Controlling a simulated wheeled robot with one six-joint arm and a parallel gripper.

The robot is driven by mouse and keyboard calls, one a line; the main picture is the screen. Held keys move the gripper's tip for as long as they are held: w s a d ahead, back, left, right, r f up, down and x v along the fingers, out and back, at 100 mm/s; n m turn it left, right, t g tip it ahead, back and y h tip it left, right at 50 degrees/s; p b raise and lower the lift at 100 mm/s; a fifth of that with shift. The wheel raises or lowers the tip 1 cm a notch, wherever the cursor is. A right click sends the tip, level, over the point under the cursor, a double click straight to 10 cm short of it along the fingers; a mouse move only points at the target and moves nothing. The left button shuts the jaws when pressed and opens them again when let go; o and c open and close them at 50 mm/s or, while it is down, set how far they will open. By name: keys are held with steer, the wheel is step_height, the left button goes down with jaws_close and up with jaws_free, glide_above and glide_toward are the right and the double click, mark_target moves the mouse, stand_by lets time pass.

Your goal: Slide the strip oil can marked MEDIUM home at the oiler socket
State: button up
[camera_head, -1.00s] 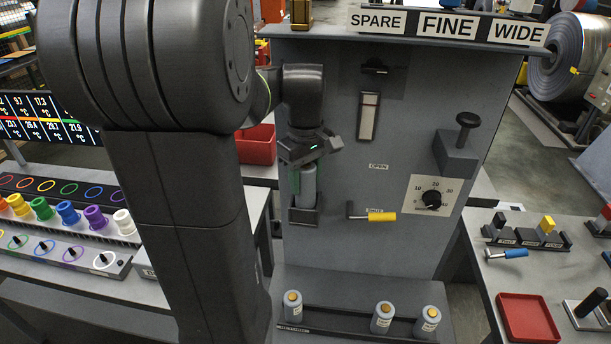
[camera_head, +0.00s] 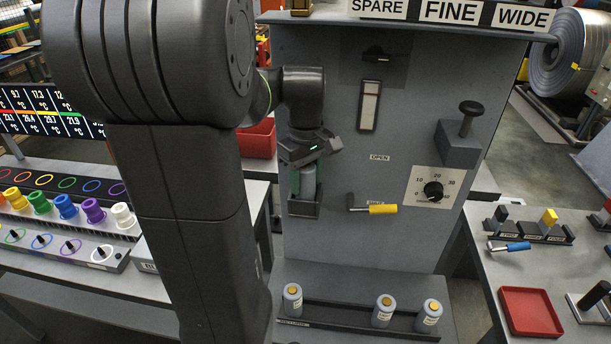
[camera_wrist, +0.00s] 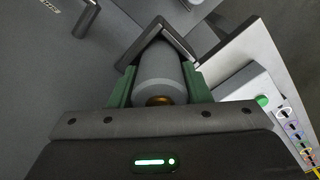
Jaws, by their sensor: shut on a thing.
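My gripper (camera_head: 307,166) is shut on a grey oil can (camera_head: 308,181), which stands about upright at the left of the grey machine panel. The can's lower end is inside the dark bracket-like socket (camera_head: 304,209) on the panel. In the wrist view the can (camera_wrist: 163,78) lies between the green finger pads, with its brass cap close to the palm. The socket's frame (camera_wrist: 141,48) surrounds its far end. The can's marking is not visible, and its bottom is hidden, so I cannot tell whether it is fully seated.
A yellow-handled lever (camera_head: 382,209) sticks out right of the socket, with a dial (camera_head: 433,190) beyond it. Several other things are near: three grey cans (camera_head: 384,310) on the lower rack, a red tray (camera_head: 530,312) at right, and coloured knobs on the left bench.

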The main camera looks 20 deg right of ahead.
steer(key=shift+f, duration=0.25)
steer(key=o, duration=1.2)
steer(key=shift+c, duration=0.2)
steer(key=shift+r, duration=0.1)
